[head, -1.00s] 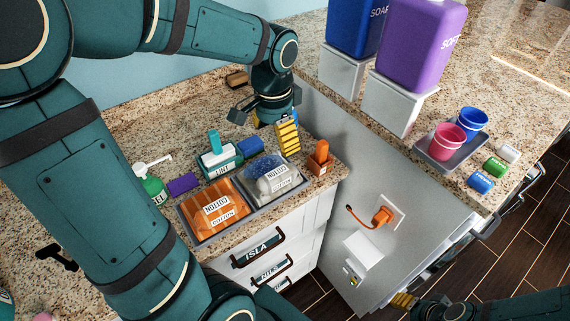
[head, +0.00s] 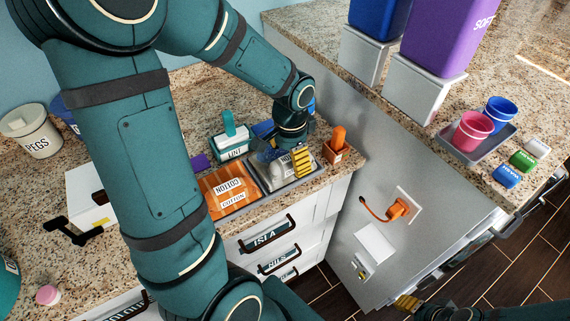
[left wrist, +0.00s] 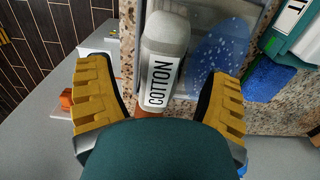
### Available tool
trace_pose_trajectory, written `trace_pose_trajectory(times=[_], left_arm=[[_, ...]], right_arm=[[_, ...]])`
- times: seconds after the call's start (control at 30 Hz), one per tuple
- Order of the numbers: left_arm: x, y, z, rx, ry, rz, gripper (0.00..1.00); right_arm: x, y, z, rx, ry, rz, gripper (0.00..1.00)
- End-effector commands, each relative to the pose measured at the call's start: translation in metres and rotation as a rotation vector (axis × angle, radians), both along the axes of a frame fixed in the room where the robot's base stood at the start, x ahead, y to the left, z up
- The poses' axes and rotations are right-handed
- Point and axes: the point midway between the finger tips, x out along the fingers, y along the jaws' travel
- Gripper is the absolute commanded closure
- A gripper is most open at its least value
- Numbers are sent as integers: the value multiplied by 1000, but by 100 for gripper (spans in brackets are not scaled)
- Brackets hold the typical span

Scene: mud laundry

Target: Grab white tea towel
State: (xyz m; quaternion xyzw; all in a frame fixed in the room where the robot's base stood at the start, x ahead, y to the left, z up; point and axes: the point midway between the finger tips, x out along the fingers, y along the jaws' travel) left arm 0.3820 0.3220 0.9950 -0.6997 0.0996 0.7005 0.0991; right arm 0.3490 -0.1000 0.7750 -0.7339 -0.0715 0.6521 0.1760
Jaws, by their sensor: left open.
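The white tea towel (head: 277,171) is a rolled, greyish-white bundle with a COTTON label. It lies in a grey tray (head: 297,184) on the counter, beside a blue speckled cloth. My left gripper (head: 281,160) is right over it and partly hides it. In the left wrist view the towel (left wrist: 166,38) lies between and beyond the two yellow fingers, which are spread open and hold nothing. My right gripper (head: 408,303) shows only in part at the bottom edge, away from the counter; its jaw state is unclear.
Orange cotton cloths (head: 227,191) lie left in the tray. A teal lint box (head: 230,143) stands behind it and a small orange-brown holder (head: 337,150) to its right. A grey panel (head: 345,130) rises beyond to a higher counter with cups (head: 473,132).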

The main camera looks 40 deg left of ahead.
Motion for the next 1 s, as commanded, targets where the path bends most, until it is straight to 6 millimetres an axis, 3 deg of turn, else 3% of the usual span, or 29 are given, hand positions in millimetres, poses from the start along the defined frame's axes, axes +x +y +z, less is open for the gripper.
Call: trace_pose_trajectory(times=[0.1, 0.37, 0.5, 0.57, 0.6, 1.0], left_arm=[[0, 0, -10, 0, 0, 0, 20], [0, 0, -10, 1, -1, 0, 20], [0, 0, -10, 1, -1, 0, 69], [0, 0, -10, 1, -1, 0, 90], [0, 0, -10, 1, -1, 0, 94], [0, 0, -4, 0, -2, 0, 95]], right_arm=[[-1, 0, -3, 0, 2, 2, 53], [-1, 0, -2, 0, 2, 2, 53], [-1, 0, -2, 0, 2, 2, 53], [-1, 0, -2, 0, 2, 2, 53], [-1, 0, -2, 0, 2, 2, 53], [-1, 0, -1, 0, 2, 1, 53]])
